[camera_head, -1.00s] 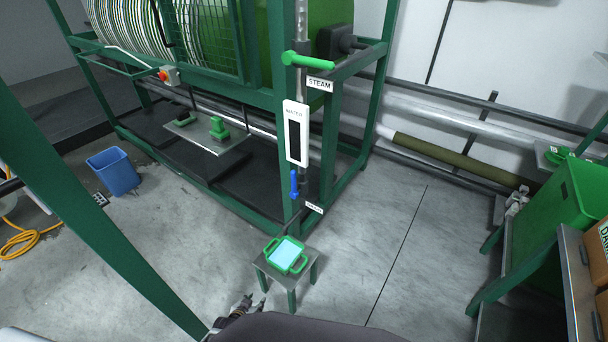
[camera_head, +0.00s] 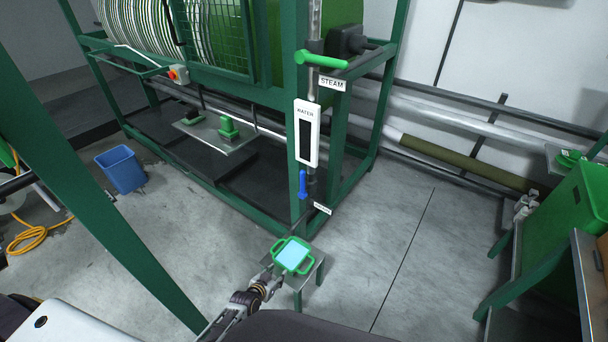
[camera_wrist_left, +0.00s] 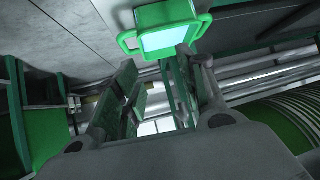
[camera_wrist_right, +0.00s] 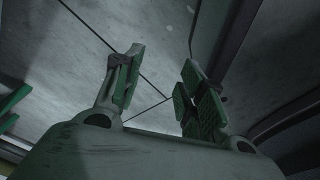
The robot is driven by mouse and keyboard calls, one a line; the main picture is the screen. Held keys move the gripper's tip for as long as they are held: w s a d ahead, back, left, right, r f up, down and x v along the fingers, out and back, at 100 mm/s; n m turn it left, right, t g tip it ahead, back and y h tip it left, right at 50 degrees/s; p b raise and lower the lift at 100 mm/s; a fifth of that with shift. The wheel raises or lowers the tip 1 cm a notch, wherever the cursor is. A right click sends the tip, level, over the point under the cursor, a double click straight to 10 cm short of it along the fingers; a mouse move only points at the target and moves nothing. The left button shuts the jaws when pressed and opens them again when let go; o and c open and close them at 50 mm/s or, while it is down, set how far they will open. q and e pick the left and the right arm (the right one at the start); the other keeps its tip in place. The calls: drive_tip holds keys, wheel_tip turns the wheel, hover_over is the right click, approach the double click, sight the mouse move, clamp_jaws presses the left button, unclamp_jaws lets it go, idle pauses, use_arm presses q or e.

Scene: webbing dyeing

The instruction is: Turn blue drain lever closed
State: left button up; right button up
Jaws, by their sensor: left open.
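The blue drain lever (camera_head: 302,185) hangs roughly upright on the front of the green frame post, below the WATER gauge (camera_head: 307,132). A small white label (camera_head: 322,208) sits just below and right of it. My left gripper (camera_head: 273,275) is low in the head view, below the lever and apart from it, beside the small stand. In the left wrist view its fingers (camera_wrist_left: 160,85) are spread with nothing between them. The lever cannot be made out there. My right gripper (camera_wrist_right: 160,90) shows only in its wrist view, open and empty over bare floor.
A green-handled tray (camera_head: 292,255) with a pale blue surface rests on a small stand (camera_head: 318,275) in front of the post. The green steam handle (camera_head: 321,60) is higher up. A blue bin (camera_head: 121,170) stands left. Floor right of the stand is clear.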

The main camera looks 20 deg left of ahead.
use_arm(q)
drive_tip(key=w+r+t+b, duration=0.1)
drive_tip(key=w+r+t, duration=0.1)
drive_tip(key=r, duration=0.9)
drive_tip(key=w+d+r+t+h, duration=0.1)
drive_tip(key=w+r+t, duration=0.2)
drive_tip(key=r, duration=0.8)
drive_tip(key=w+r+t+b, duration=0.1)
drive_tip(key=w+r+t, duration=0.1)
drive_tip(key=w+r, duration=0.4)
wheel_tip(320, 180, up, 5)
drive_tip(key=shift+d+r+b, duration=0.1)
drive_tip(key=shift+d+b, duration=0.25)
drive_tip(key=shift+d, duration=0.05)
use_arm(e)
drive_tip(key=w, duration=0.1)
drive_tip(key=w+a, duration=0.1)
drive_tip(key=w, duration=0.1)
drive_tip(key=w+a, duration=0.1)
drive_tip(key=w, duration=0.1)
drive_tip(key=shift+a+r, duration=0.1)
drive_tip(key=shift+a, duration=0.1)
use_arm(q)
drive_tip(key=shift+w, duration=0.2)
use_arm(e)
drive_tip(key=shift+s, duration=0.2)
